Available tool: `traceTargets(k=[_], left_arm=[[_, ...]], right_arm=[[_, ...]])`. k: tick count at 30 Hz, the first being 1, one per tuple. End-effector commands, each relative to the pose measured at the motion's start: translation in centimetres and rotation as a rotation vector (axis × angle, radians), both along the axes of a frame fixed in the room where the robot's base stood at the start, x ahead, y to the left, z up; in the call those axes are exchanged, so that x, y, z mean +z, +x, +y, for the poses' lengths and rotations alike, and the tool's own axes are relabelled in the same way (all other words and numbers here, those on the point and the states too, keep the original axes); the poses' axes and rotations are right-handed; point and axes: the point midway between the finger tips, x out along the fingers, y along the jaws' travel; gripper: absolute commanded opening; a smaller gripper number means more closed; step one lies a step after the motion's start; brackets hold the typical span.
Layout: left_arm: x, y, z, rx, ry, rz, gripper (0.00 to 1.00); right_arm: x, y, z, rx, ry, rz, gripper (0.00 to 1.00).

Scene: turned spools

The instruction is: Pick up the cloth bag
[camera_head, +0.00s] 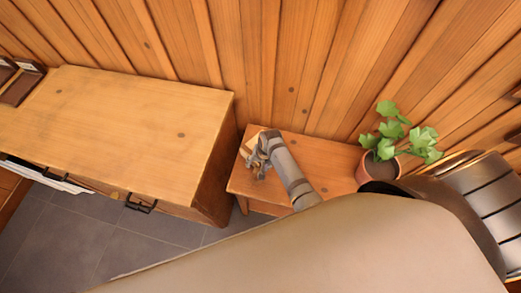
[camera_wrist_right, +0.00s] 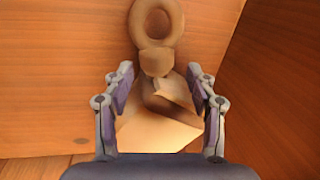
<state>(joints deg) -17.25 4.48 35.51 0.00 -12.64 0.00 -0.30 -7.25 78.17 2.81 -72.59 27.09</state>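The cloth bag (camera_head: 251,143) is a small, pale tan thing on the small wooden table at the centre of the head view, partly hidden by my right gripper. In the right wrist view, the bag (camera_wrist_right: 150,132) has a pale body, a brown band and a brown ring-shaped loop above. My right gripper (camera_head: 260,158) is at the bag. In the wrist view its two fingers (camera_wrist_right: 160,82) stand apart on either side of the bag's upper part, with visible gaps. Contact cannot be seen. My left gripper is not in view.
The small wooden table (camera_head: 320,153) stands against the plank wall. A potted green plant (camera_head: 376,168) stands at its right end. A larger wooden cabinet (camera_head: 130,120) with dark handles is close on the left. Grey floor tiles (camera_head: 95,235) lie in front of it.

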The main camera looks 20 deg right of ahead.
Motion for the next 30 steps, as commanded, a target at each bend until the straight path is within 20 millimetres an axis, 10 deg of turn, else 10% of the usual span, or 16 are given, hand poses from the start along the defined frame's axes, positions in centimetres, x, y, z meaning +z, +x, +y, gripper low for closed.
traceTargets(k=[11, 30], left_arm=[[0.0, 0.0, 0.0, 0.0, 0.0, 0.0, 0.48], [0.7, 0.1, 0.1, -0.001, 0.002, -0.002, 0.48]], right_arm=[[0.0, 0.0, 0.0, 0.0, 0.0, 0.0, 0.01], [3.5, 0.2, 0.1, 0.0, 0.002, -0.006, 0.0]])
